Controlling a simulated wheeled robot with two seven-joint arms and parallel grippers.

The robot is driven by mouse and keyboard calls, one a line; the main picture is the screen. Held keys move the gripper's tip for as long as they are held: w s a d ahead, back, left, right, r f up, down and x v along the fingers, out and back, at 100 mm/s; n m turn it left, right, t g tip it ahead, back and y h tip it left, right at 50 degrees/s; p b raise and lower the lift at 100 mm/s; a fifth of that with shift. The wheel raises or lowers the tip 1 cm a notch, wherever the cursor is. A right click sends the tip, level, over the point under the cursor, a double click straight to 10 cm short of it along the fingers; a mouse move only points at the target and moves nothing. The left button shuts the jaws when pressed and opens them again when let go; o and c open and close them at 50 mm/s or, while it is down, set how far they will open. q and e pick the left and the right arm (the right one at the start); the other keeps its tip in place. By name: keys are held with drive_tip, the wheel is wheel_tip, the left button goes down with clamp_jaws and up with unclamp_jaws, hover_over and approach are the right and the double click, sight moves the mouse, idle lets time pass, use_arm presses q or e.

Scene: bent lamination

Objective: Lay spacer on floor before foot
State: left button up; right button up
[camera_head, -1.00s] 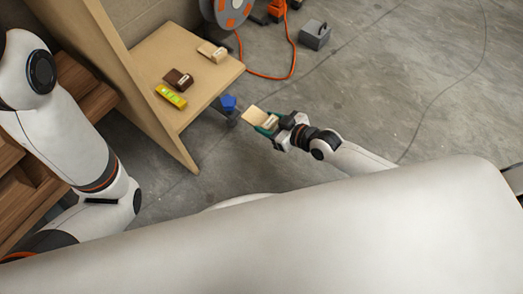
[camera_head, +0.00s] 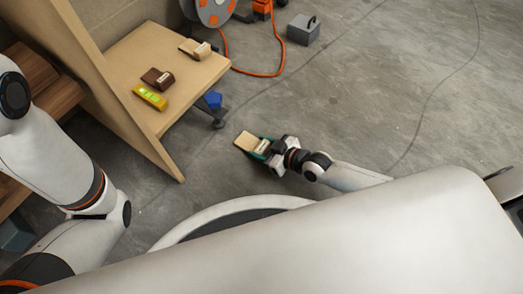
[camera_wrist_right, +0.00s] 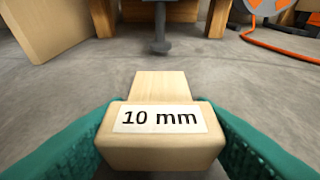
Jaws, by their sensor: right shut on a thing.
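The spacer (camera_head: 247,139) is a pale wooden block with a raised thick end labelled "10 mm"; it also fills the middle of the right wrist view (camera_wrist_right: 160,155). My right gripper (camera_head: 262,150) is shut on its thick end, with green fingers on both sides. The thin end points at the foot (camera_head: 218,123), a dark grey post and pad under the board, which also shows straight ahead in the right wrist view (camera_wrist_right: 160,42). A gap of bare floor separates spacer and foot. The spacer is low over the floor; I cannot tell if it touches. My left gripper is out of view.
A wooden board (camera_head: 130,65) carries a brown block (camera_head: 158,78), a pale block (camera_head: 194,49) and a yellow level (camera_head: 150,97). A blue piece (camera_head: 213,99) is beside the foot. An orange cable (camera_head: 255,75) and grey box (camera_head: 303,29) lie beyond.

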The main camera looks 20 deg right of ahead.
drive_tip(key=shift+r, duration=0.15)
drive_tip(key=shift+f, duration=0.35)
drive_tip(key=o, duration=1)
drive_tip(key=shift+c, duration=0.2)
drive_tip(key=shift+s, duration=0.1)
drive_tip(key=shift+a+r, duration=0.1)
drive_tip(key=shift+r, duration=0.05)
drive_tip(key=p+v, duration=0.2)
drive_tip(key=v, duration=0.1)
drive_tip(key=p+v, duration=0.3)
drive_tip(key=v, duration=0.1)
drive_tip(key=p+v, duration=0.2)
drive_tip(key=v, duration=0.2)
drive_tip(key=shift+w+r, duration=0.2)
drive_tip(key=shift+r, duration=0.1)
drive_tip(key=shift+s+d+r+p, duration=0.15)
drive_tip(key=shift+s+d+p, duration=0.25)
drive_tip(key=shift+s, duration=0.1)
drive_tip(key=shift+w+a, duration=0.1)
